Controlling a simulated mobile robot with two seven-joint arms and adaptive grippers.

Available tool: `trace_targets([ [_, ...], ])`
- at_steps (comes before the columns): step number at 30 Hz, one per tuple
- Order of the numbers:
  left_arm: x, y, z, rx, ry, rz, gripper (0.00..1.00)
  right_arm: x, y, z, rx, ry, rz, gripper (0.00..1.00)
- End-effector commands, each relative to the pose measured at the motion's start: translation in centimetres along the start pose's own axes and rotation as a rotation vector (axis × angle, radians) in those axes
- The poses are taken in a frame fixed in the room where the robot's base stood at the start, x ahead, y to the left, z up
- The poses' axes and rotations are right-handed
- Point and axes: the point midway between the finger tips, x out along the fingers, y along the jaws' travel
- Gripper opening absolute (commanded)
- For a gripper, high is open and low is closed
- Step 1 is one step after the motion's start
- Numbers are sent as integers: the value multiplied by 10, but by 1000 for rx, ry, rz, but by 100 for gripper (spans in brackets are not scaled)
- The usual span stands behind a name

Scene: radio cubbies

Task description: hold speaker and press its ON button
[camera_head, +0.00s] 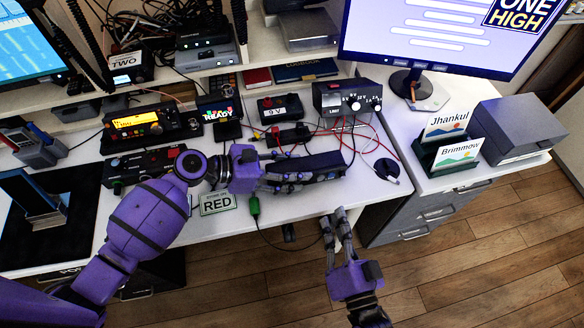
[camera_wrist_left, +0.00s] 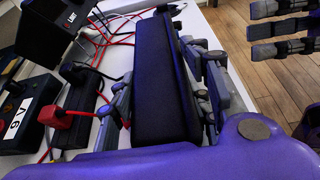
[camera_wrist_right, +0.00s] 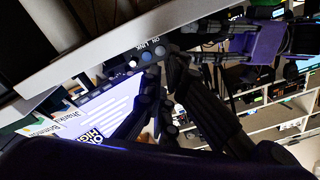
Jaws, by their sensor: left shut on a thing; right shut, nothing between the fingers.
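The speaker is a long dark bar (camera_head: 322,162) near the front of the desk. My left gripper (camera_head: 298,178) is shut on it, with fingers along both long sides. The left wrist view shows the bar's plain dark face (camera_wrist_left: 160,85) between the fingers. My right gripper (camera_head: 335,216) is shut and empty, just off the desk's front edge, below and apart from the speaker. Its fingers also show in the left wrist view (camera_wrist_left: 280,30). The right wrist view shows small round buttons or knobs (camera_wrist_right: 146,55) with lettering beyond its fingertips (camera_wrist_right: 165,76); I cannot tell whether they are the speaker's.
Behind the speaker are a power supply (camera_head: 347,97) with red and black leads, and a 9 V box (camera_head: 279,108). A RED sign (camera_head: 217,202) and green plug (camera_head: 254,206) lie at the front edge. A card holder (camera_head: 447,157) stands right. The floor in front is clear.

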Motion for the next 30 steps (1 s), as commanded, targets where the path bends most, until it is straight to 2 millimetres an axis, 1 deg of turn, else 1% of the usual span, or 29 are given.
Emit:
trace_targets([
  [10, 0, 0, 0, 0, 1, 0, 3, 0, -1, 1, -8, -5, -2, 0],
  [14, 0, 0, 0, 0, 1, 0, 3, 4, -15, 13, -106, -60, -23, 0],
  [17, 0, 0, 0, 0, 1, 0, 3, 9, -35, 33, -295, -151, -54, 0],
  [19, 0, 0, 0, 0, 1, 0, 3, 12, -47, 49, -480, -232, -76, 0],
  [21, 0, 0, 0, 0, 1, 0, 3, 14, -54, 62, -692, -314, -89, 0],
  [23, 0, 0, 0, 0, 1, 0, 3, 14, -55, 68, -877, -383, -90, 0],
  [24, 0, 0, 0, 0, 1, 0, 3, 15, -53, 70, -1002, -425, -83, 0],
  [26, 0, 0, 0, 0, 1, 0, 3, 14, -48, 68, -1183, -491, -64, 0],
  [27, 0, 0, 0, 0, 1, 0, 3, 14, -43, 64, -1299, -536, -43, 0],
  [29, 0, 0, 0, 0, 1, 1, 3, 12, -34, 54, -1462, -602, -4, 0],
  [30, 0, 0, 0, 0, 0, 1, 3, 10, -28, 45, -1559, -645, 27, 0],
])
